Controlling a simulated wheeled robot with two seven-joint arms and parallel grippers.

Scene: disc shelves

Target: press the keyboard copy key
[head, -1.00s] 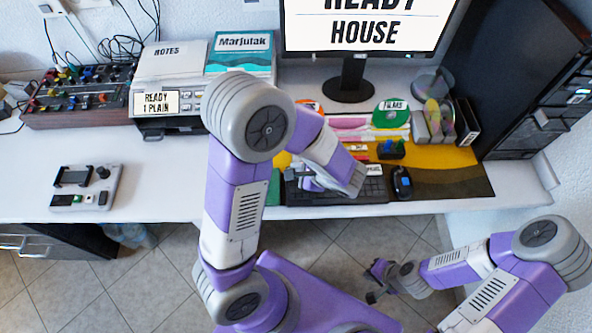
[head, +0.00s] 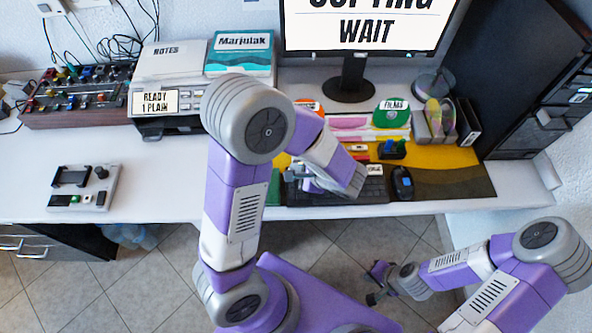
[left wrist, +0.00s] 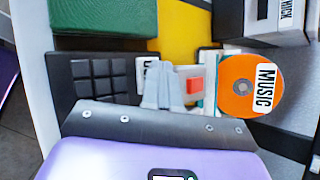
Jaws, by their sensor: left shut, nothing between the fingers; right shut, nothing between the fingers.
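The dark keyboard (head: 340,193) lies at the desk's front edge, partly hidden by my left arm in the head view. In the left wrist view its block of dark keys (left wrist: 95,80) shows on the left, beside a white label (left wrist: 141,76) that is partly covered. My left gripper (head: 297,174) is shut and empty at the keyboard's left part. Its fingers (left wrist: 165,88) point down beside that label; I cannot tell if they touch a key. The monitor (head: 365,28) reads "WAIT" under a cut-off line. My right gripper (head: 374,283) is shut and empty, below the desk front.
A black mouse (head: 402,183) lies right of the keyboard. A red square (left wrist: 193,85) and an orange "MUSIC" disc (left wrist: 251,88) sit beyond the fingers. A printer (head: 170,125) labelled "READY 1 PLAIN" stands left. The desk's left front is mostly clear around a small grey device (head: 86,187).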

